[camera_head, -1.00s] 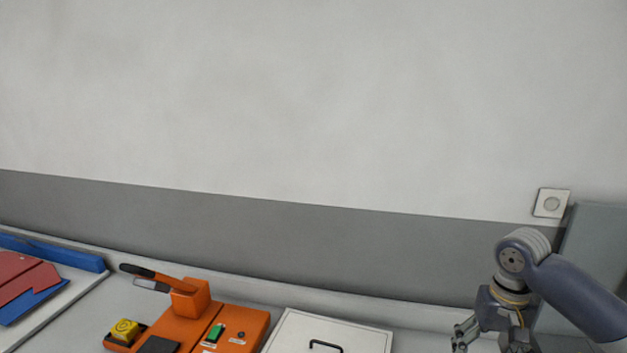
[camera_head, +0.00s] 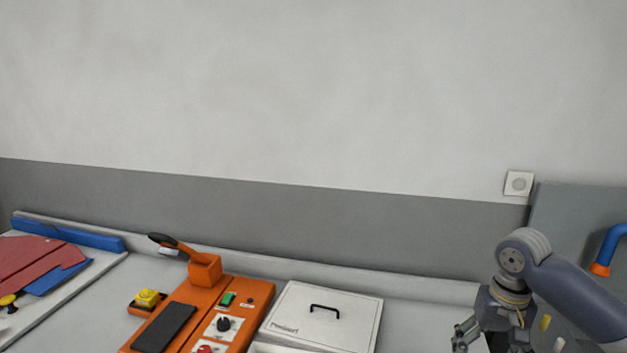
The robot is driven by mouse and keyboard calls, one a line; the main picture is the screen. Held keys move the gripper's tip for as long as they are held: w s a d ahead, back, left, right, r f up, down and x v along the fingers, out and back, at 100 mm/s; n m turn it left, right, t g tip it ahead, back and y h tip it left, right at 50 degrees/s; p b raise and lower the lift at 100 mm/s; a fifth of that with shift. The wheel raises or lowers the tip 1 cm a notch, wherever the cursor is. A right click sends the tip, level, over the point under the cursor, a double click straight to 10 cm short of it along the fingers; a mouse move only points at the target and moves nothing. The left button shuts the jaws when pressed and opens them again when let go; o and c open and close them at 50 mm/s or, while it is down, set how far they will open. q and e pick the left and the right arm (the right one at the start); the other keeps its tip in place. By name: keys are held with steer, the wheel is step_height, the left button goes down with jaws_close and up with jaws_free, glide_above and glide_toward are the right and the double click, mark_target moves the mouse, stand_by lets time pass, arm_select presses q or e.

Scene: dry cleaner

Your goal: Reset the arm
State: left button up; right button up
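My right arm comes in from the lower right, with a blue-grey link and a grey ribbed joint. My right gripper (camera_head: 464,334) hangs below its wrist at the bottom edge, beside the white lidded box. Part of it is cut off by the frame, and I cannot tell whether its fingers are open or shut. I see nothing clearly held in it. My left arm and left gripper do not show.
An orange machine (camera_head: 190,318) with a black-handled lever stands on the grey counter. Right of it is a white box (camera_head: 322,317) with a black handle. A grey panel (camera_head: 577,215) stands at right.

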steer(key=s+a+f+n+t+y, duration=0.25)
steer(key=s+a+f+n, duration=0.35)
steer(key=s+a+f, duration=1.05)
steer(key=s+d+f+m+h, duration=0.1)
steer(key=s+d, duration=0.1)
steer(key=s, duration=0.3)
steer(key=s+d+f+h, duration=0.1)
steer(key=s+d+f, duration=0.1)
steer(key=s+d, duration=0.15)
step_height(320, 180, down, 30)
steer(key=s+a+b, duration=0.1)
steer(key=s+b, duration=0.1)
steer(key=b, duration=0.3)
arm_select(q)
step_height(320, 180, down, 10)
steer(key=b, duration=0.5)
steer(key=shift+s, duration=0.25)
arm_select(e)
steer(key=s+d+f+g, duration=0.1)
steer(key=s+d+f, duration=0.2)
steer(key=s+f, duration=1.4)
step_height(320, 180, down, 4)
steer(key=shift+f, duration=0.1)
